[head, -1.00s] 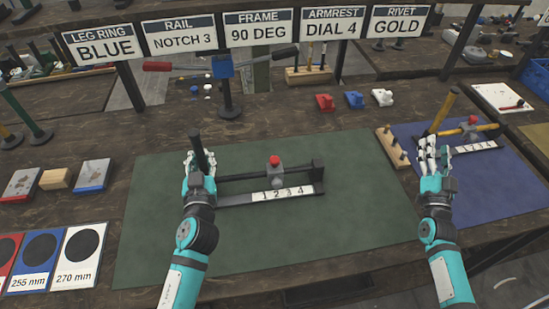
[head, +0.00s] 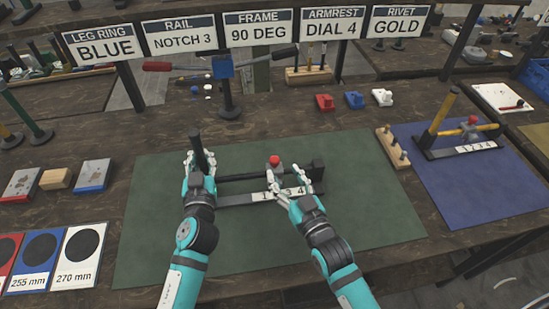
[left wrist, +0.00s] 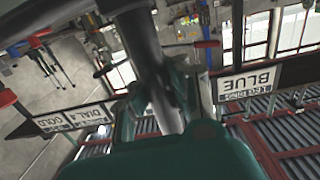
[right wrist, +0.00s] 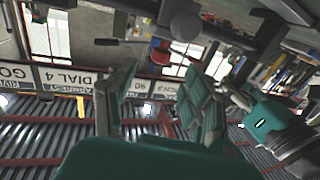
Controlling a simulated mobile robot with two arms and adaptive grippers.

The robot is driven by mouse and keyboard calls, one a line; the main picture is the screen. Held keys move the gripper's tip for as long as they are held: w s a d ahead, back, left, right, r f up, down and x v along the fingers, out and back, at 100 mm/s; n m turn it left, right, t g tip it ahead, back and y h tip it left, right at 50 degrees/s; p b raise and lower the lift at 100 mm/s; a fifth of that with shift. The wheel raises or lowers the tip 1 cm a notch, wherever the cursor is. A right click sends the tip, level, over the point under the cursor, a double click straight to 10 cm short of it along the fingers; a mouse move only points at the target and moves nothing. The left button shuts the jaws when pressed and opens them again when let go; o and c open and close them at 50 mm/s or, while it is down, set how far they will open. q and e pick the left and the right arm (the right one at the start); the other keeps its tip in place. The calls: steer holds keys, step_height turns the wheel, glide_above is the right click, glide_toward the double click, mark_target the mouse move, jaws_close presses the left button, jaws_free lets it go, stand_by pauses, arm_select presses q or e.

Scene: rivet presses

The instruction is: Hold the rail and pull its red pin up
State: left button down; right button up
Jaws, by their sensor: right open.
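The black rail (head: 240,176) lies on the green mat, with an upright post at its left end and a block at its right end. A grey slider on it carries the red pin (head: 273,160), seated above the number strip (head: 258,196). My left gripper (head: 199,160) is closed around the black post; the post also shows between its fingers in the left wrist view (left wrist: 160,90). My right gripper (head: 290,178) is open, just in front of and right of the slider, and hides part of the number strip. The red pin shows beyond its fingers in the right wrist view (right wrist: 160,52).
A second rail with a yellow post (head: 440,112) stands on the blue mat (head: 480,190) at right. A wooden peg block (head: 392,147) stands between the mats. Red, blue and white small blocks (head: 354,99) stand behind. The front of the green mat (head: 260,255) is mostly clear.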

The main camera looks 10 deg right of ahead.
mark_target(277, 163)
steer(key=x, duration=0.6)
steer(key=shift+w+a, duration=0.1)
steer(key=shift+w, duration=0.3)
jaws_close()
